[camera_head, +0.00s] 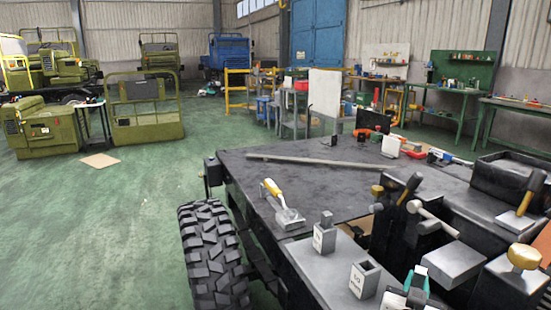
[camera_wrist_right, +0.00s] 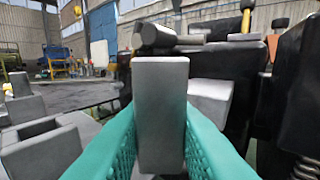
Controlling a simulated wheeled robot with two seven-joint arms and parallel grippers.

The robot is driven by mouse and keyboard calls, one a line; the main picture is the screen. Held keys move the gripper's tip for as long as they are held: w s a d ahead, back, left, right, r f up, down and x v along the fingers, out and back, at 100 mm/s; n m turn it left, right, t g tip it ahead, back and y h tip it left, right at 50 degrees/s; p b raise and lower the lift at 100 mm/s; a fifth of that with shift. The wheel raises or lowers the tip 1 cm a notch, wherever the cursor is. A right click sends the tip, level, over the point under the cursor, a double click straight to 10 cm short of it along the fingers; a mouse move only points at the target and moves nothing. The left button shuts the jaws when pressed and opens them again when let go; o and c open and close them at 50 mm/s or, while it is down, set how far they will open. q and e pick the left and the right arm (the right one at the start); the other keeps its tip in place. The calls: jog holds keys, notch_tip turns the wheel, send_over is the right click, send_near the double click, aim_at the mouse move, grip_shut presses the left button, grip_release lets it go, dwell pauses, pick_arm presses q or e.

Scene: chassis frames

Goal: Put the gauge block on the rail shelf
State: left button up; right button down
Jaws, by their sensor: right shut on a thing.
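My right gripper (camera_head: 417,280), with teal fingers, is at the lower right of the head view. A grey flat shelf (camera_head: 318,262) on the chassis side, apparently the rail shelf, lies left of the gripper. My left gripper is not in view.
A yellow-handled trowel-like tool (camera_head: 287,212) and a long bar (camera_head: 330,160) lie on the dark chassis deck. A hammer (camera_head: 440,230) and a grey box (camera_head: 452,262) are right of the shelf. A big tyre (camera_head: 212,260) stands left. The shelf is bare between its blocks.

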jog(key=s+a+f+n+t+y, duration=0.1)
jog(key=s+a+n+y, duration=0.1)
jog(key=s+a+y, duration=0.1)
jog(key=s+a+f+n+t+y, duration=0.1)
jog(key=s+a+n+y, duration=0.1)
jog(key=s+a+y, duration=0.1)
jog(key=s+a+f+n+y, duration=0.1)
jog(key=s+a+n+y, duration=0.1)
jog(key=s+a+y, duration=0.1)
jog(key=shift+s+a+f+t+y, duration=0.1)
jog(key=shift+a+f+t+y, duration=0.1)
jog(key=shift+a, duration=0.25)
jog(key=shift+a+f+t+y, duration=0.1)
jog(key=shift+a+t, duration=0.1)
jog(key=shift+a, duration=0.25)
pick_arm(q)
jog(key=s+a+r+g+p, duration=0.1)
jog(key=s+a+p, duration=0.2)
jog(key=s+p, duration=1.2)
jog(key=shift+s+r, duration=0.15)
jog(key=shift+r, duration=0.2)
pick_arm(e)
jog(key=s+r, duration=0.7)
jog(key=r, duration=0.5)
jog(key=shift+s+r, duration=0.25)
jog(key=shift+s, duration=0.15)
